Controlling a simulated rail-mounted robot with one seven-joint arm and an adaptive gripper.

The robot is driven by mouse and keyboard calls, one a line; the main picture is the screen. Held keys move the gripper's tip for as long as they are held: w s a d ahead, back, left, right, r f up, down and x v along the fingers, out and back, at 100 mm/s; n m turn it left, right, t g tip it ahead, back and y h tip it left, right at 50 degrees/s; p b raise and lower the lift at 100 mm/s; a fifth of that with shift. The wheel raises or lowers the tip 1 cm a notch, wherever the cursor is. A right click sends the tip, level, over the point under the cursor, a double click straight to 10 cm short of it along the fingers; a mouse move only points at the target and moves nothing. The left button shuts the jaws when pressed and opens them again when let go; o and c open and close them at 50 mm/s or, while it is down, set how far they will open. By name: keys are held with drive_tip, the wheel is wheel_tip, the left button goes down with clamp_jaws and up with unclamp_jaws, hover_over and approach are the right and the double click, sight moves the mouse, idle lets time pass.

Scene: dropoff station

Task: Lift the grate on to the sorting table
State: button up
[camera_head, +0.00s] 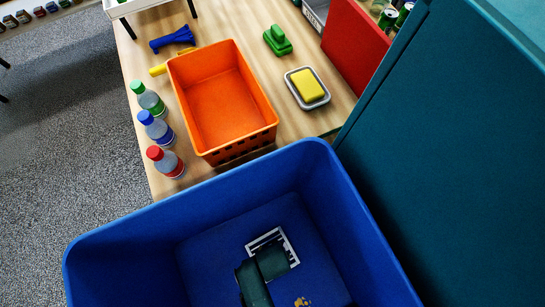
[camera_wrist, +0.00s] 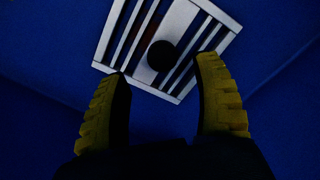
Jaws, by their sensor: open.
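The grate (camera_wrist: 187,22) is a light, slatted panel with a round black knob (camera_wrist: 162,55) at its middle. It lies on the floor of the blue bin (camera_head: 95,238), and part of it shows in the head view (camera_head: 263,239) beside my dark arm. My gripper (camera_wrist: 164,67) is open, its two yellow ribbed fingers spread at the near side of the grate, with the knob between and slightly beyond the tips. I cannot tell whether they touch it. The wooden table (camera_head: 225,22) stands beyond the bin.
The bin's high walls surround my gripper. On the table stand an orange crate (camera_head: 262,95), several bottles (camera_head: 165,161), a yellow sponge (camera_head: 307,84) in a dish, a green brush (camera_head: 277,42) and a red panel (camera_head: 355,45). A teal wall (camera_head: 450,150) rises at the right.

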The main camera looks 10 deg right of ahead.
drive_tip(key=f, duration=0.1)
drive_tip(key=f+b, duration=0.1)
drive_tip(key=f, duration=0.2)
drive_tip(key=shift+s+a+f+b, duration=0.1)
drive_tip(key=shift+s+a+b, duration=0.05)
drive_tip(key=shift+a+b, duration=0.15)
clamp_jaws()
